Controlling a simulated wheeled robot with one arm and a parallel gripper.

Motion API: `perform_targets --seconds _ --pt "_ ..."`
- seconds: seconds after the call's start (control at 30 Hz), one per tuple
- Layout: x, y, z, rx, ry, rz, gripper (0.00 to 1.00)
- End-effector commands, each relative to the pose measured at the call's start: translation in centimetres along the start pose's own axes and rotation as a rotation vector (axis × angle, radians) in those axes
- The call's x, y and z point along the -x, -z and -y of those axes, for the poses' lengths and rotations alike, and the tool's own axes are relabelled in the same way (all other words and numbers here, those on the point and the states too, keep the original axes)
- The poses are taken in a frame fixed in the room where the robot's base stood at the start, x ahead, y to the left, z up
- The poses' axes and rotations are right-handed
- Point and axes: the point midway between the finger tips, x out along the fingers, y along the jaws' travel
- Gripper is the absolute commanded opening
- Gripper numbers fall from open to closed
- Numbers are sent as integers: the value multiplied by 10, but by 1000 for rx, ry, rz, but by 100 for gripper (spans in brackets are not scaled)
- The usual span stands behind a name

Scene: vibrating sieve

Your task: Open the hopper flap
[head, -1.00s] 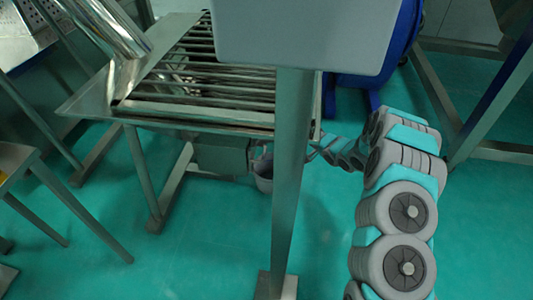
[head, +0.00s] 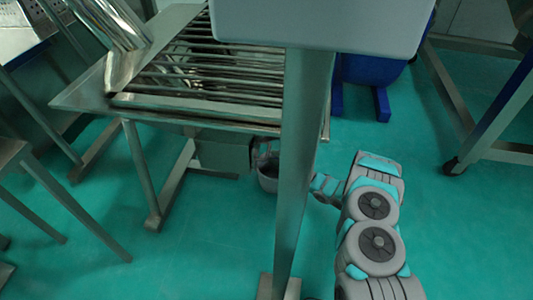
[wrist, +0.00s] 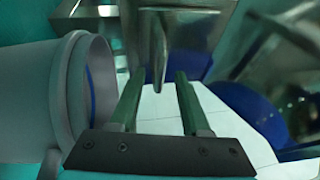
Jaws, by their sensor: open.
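A sieve table (head: 150,106) with parallel metal bars stands at centre left in the head view. A dark metal box (head: 222,157) hangs under its front edge. In the wrist view, a metal housing (wrist: 185,30) has a narrow, downward-tapering handle-like piece (wrist: 158,50); this may belong to the flap, but I cannot tell for sure. My gripper (wrist: 155,82) is open, its two fingers on either side of that piece's lower tip, with no clear contact. In the head view my arm reaches toward the box, and the gripper there is too small and partly hidden to make out.
A grey bucket (head: 267,181) is under the table's front; a pale cylinder (wrist: 40,100) fills the left of the wrist view, close to my gripper. A post (head: 300,150) blocks the head view's middle. A blue machine (head: 375,72) stands behind. Green floor is open at right.

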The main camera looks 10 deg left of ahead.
Motion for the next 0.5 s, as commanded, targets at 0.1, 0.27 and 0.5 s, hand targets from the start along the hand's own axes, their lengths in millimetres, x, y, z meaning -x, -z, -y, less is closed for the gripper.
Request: perform_targets --seconds 0.1,0.27,0.5 --pt "-19 -1 -1 2 0 3 47" --pt "-37 0 -1 3 -2 1 47" --pt "-48 1 0 4 -2 -2 47"
